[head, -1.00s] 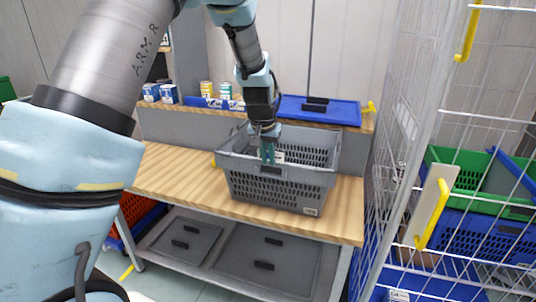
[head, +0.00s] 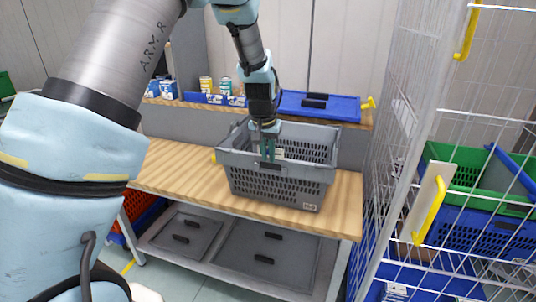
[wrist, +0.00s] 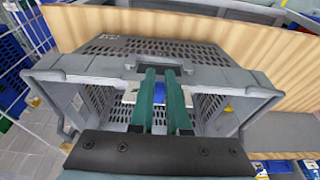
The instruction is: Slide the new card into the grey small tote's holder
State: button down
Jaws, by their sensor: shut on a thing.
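The grey tote (head: 245,181) stands on the wooden bench; it also shows in the wrist view (wrist: 240,79). My gripper (head: 266,150) points down at the tote's near side, by the handle cut-out in its rim. In the wrist view its two teal fingers (wrist: 161,72) are close together with a narrow gap. A white card (wrist: 130,93) with a blue part shows behind and between the fingers, and they are shut on it. The fingers hide much of the card. I cannot make out the holder.
A wire cage (head: 415,150) stands close on the right, holding green and blue totes. The bench (head: 175,170) left of the tote is clear.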

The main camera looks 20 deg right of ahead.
jog(key=shift+f+b, duration=1.15)
jog(key=shift+f, duration=0.7)
jog(key=c, duration=0.8)
grip_release()
jog(key=shift+c, duration=0.2)
jog(key=shift+r, duration=0.15)
